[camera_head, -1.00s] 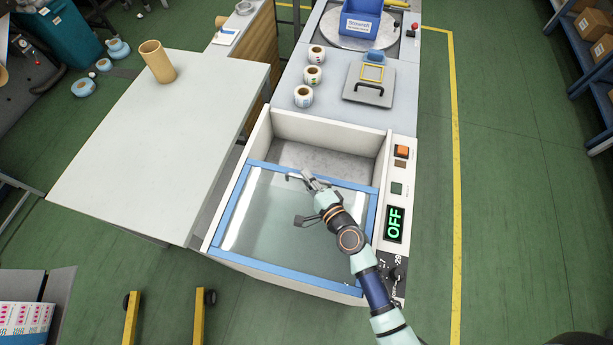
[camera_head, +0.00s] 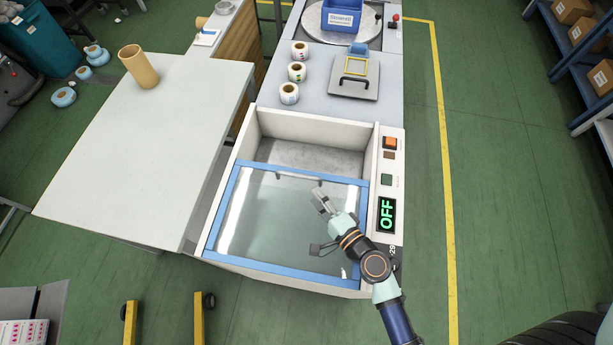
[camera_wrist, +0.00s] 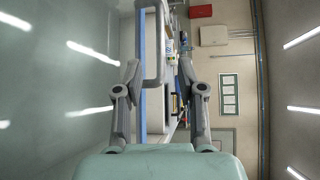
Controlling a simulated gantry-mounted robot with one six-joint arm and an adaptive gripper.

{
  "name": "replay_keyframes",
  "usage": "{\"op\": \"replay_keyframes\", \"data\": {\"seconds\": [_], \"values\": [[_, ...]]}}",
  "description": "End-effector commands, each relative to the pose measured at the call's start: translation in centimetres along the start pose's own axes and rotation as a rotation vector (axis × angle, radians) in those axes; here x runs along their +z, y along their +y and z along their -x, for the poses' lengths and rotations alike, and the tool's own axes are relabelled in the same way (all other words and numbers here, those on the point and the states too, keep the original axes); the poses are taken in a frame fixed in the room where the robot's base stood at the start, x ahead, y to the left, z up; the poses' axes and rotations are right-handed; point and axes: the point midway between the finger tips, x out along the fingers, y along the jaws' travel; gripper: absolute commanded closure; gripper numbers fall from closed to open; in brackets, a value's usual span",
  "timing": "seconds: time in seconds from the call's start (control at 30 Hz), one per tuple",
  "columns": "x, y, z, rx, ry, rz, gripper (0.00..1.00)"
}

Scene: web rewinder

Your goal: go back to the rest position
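My gripper (camera_head: 318,224) is above the clear, blue-framed cover (camera_head: 270,222) of the white machine in the head view. The cover lies over the front part of the machine's box, and the rear part of the box (camera_head: 310,160) is uncovered. The display (camera_head: 386,214) on the right panel reads OFF in green. My arm reaches in from the lower right.
Several label rolls (camera_head: 297,72) and a grey plate with a black handle (camera_head: 353,87) are on the machine top behind. A blue bin (camera_head: 342,17) sits on a round turntable. A pale table (camera_head: 140,150) at left bears a brown tube (camera_head: 139,66). Green floor at right is clear.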

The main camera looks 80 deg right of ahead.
Motion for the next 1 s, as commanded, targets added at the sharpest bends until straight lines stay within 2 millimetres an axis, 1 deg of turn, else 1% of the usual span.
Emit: {"op": "replay_keyframes", "data": {"seconds": [0.03, 0.1, 0.2, 0.83, 0.87, 0.93, 0.97, 1.0], "values": [[-0.1, 0.1, 0.8, 0.002, 0.003, -0.001, 0.61], [-0.1, 0.1, 1.5, 0.002, 0.003, 0.000, 0.61], [0.0, 0.0, 1.9, -0.001, 0.000, 0.000, 0.61], [0.0, 0.0, 1.9, 0.000, 0.000, 0.000, 0.61], [0.2, -0.1, 1.8, -0.002, -0.009, 0.008, 0.61], [1.7, -1.0, 1.1, -0.008, -0.065, 0.060, 0.61], [2.9, -1.5, 0.7, -0.012, -0.107, 0.100, 0.61], [5.0, -2.5, -0.1, -0.022, -0.181, 0.172, 0.61]]}}
